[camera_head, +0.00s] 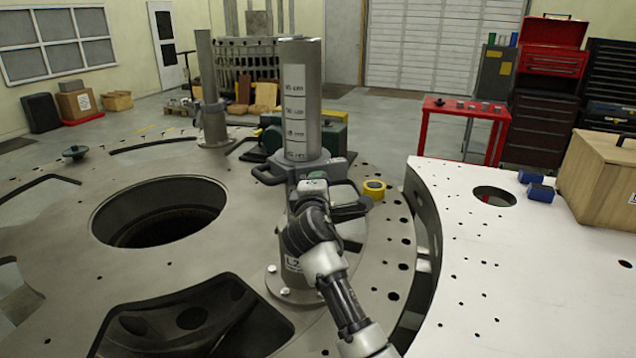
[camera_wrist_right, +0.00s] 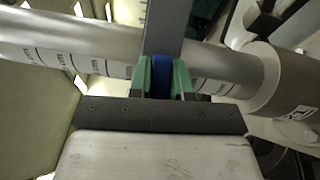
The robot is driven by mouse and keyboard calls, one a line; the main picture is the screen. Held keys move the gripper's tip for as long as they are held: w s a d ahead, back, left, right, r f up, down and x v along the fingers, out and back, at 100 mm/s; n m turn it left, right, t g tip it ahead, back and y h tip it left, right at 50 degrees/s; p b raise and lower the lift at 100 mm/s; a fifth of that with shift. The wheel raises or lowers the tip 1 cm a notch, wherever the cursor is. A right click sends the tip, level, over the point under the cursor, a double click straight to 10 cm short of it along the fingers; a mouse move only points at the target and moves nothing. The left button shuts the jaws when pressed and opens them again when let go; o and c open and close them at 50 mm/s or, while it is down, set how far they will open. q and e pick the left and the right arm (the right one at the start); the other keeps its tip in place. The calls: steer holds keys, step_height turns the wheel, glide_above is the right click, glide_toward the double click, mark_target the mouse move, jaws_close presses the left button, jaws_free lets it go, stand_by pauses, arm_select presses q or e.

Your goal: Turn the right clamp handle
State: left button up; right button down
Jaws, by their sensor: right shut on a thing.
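The upright metal post (camera_head: 297,100) carries pale bands with scale marks. A dark grey clamp (camera_head: 318,166) sits around it, with a looped part sticking out to the left. My right gripper (camera_head: 312,188) is at the front of the clamp, and my wrist hides part of it. In the right wrist view, my green fingertips (camera_wrist_right: 161,78) are shut on a blue piece at the near end of a flat grey bar, the clamp handle (camera_wrist_right: 163,28). The bar runs across the marked post (camera_wrist_right: 110,52). My left gripper is not in view.
The post stands on a large metal plate (camera_head: 60,240) with a round opening (camera_head: 160,212) on the left. A yellow ring-shaped object (camera_head: 374,189) lies right of the clamp. A second post (camera_head: 211,90) stands further back. A pale plate (camera_head: 470,250) with blue items is on the right.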

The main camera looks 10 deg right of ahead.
steer(key=shift+m, duration=0.6)
steer(key=c, duration=1)
jaws_free()
steer(key=shift+c, duration=0.2)
